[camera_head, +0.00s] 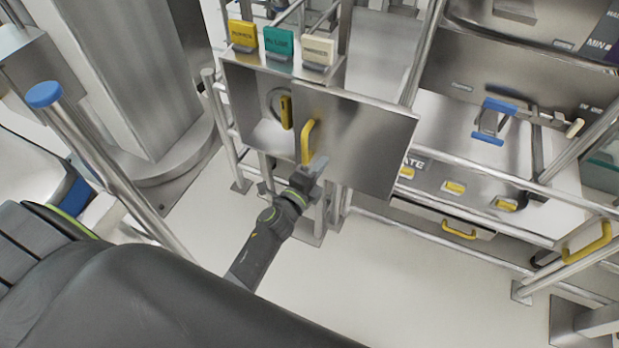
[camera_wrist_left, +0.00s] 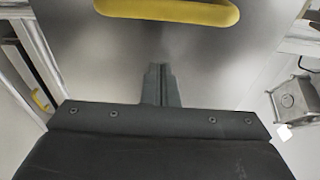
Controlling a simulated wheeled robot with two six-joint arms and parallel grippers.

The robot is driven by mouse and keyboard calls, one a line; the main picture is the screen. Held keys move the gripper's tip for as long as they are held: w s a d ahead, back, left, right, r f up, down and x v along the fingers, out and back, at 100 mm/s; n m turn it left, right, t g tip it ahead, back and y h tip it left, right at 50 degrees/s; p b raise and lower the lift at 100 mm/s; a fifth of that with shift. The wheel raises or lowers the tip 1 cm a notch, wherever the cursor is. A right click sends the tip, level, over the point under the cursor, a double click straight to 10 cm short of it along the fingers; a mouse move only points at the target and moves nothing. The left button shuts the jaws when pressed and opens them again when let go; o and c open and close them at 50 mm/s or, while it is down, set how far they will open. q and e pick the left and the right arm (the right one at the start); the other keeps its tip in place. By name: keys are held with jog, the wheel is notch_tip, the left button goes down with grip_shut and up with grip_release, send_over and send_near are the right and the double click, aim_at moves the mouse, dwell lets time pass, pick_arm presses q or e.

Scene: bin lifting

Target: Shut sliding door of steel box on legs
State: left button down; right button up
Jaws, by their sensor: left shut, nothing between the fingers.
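The steel box (camera_head: 240,95) on legs stands at upper centre in the head view. Its sliding door (camera_head: 365,140) is a flat steel panel, set to the right and sticking out past the box. The left part of the box front is open, and a yellow piece (camera_head: 286,112) shows inside. The door has a yellow handle (camera_head: 307,140) near its left edge; it also shows at the top of the left wrist view (camera_wrist_left: 170,10). My left gripper (camera_head: 318,166) is shut and empty, just below the handle, pointing at the door. I cannot tell whether it touches.
Yellow, green and white tags (camera_head: 278,42) stand above the box. Right of it is a steel rack (camera_head: 470,165) with rails and yellow handles. A post with a blue cap (camera_head: 44,94) stands at left. The pale floor (camera_head: 330,285) below is clear.

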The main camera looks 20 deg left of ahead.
aim_at(308, 158)
pick_arm(q)
jog(key=shift+w+d, duration=0.15)
jog(key=shift+w, duration=0.8)
jog(key=a, duration=0.4)
jog(key=shift+s, duration=0.4)
pick_arm(e)
jog(key=shift+w+d+f, duration=0.1)
jog(key=shift+w+d, duration=0.2)
jog(key=shift+d, duration=0.05)
